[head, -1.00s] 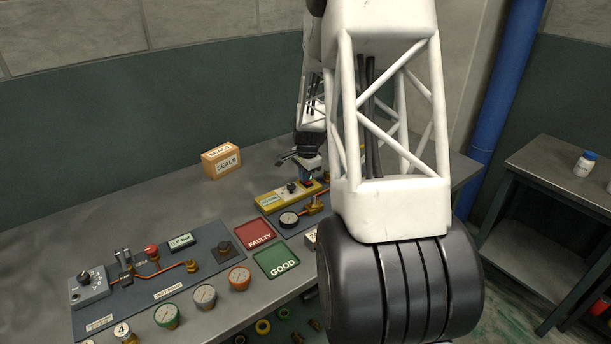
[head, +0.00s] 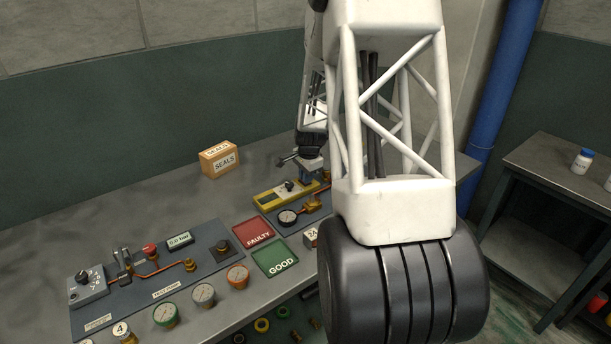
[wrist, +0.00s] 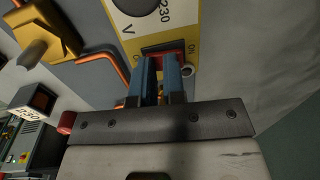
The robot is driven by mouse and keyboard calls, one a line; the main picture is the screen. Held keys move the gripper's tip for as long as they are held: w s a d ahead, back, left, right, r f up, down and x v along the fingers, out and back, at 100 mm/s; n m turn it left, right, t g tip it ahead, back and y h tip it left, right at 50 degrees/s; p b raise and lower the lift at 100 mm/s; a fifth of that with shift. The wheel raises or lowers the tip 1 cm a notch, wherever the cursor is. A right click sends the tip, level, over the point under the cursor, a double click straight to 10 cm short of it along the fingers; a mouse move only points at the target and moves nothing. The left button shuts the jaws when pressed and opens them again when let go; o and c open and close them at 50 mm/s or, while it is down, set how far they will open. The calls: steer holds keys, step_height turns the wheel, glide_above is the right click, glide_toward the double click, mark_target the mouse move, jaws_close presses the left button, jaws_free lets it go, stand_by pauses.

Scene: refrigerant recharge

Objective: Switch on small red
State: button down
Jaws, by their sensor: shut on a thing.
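The small red switch (wrist: 165,48) is in the wrist view, in the yellow panel (wrist: 182,18) marked "230 V" and "ON". My gripper (wrist: 162,62) has its two blue fingers close together right at this switch. It is shut on the switch, and the fingers hide most of it. In the head view the yellow panel (head: 275,196) lies on the bench with a dial on it. My gripper (head: 311,182) is over its right end. The switch itself is hidden there, so I cannot tell its position.
A brass fitting (wrist: 45,40) and copper pipe are close left in the wrist view. In the head view, a gauge (head: 288,217), the FAULTY tray (head: 252,240) and GOOD tray (head: 276,271) lie nearby. The SEALS box (head: 219,159) stands behind; the bench's back left is clear.

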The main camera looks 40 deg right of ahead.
steer(key=shift+s+a+f, duration=0.15)
steer(key=shift+s+f, duration=0.1)
steer(key=shift+f, duration=0.05)
step_height(320, 180, up, 14)
steer(key=s, duration=0.1)
steer(key=shift+r, duration=0.25)
stand_by(0.4)
steer(key=shift+s+r+t, duration=0.1)
steer(key=shift+t, duration=0.4)
stand_by(0.6)
stand_by(0.4)
steer(key=x, duration=1.4)
stand_by(0.4)
